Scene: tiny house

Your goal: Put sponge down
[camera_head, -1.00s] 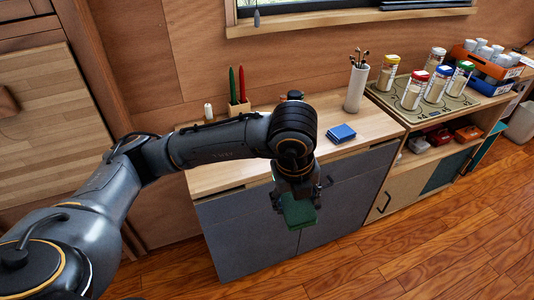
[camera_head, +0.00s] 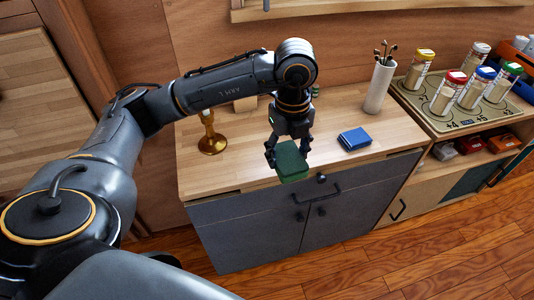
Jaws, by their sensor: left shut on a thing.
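A green sponge (camera_head: 291,161) is held in my left gripper (camera_head: 287,150), which points down and is shut on it. The sponge shows over the front edge of the wooden countertop (camera_head: 220,178); I cannot tell how high it is above the surface. A blue sponge-like block (camera_head: 354,139) lies on the counter to the right of the gripper, apart from it. My right gripper is not in view.
A brass candlestick (camera_head: 211,137) stands on the counter left of the gripper. A white cup with sticks (camera_head: 379,86) stands at the back right. Several jars stand on a numbered board (camera_head: 450,108) at right. Grey cabinet doors (camera_head: 270,225) lie below. The front-left countertop is clear.

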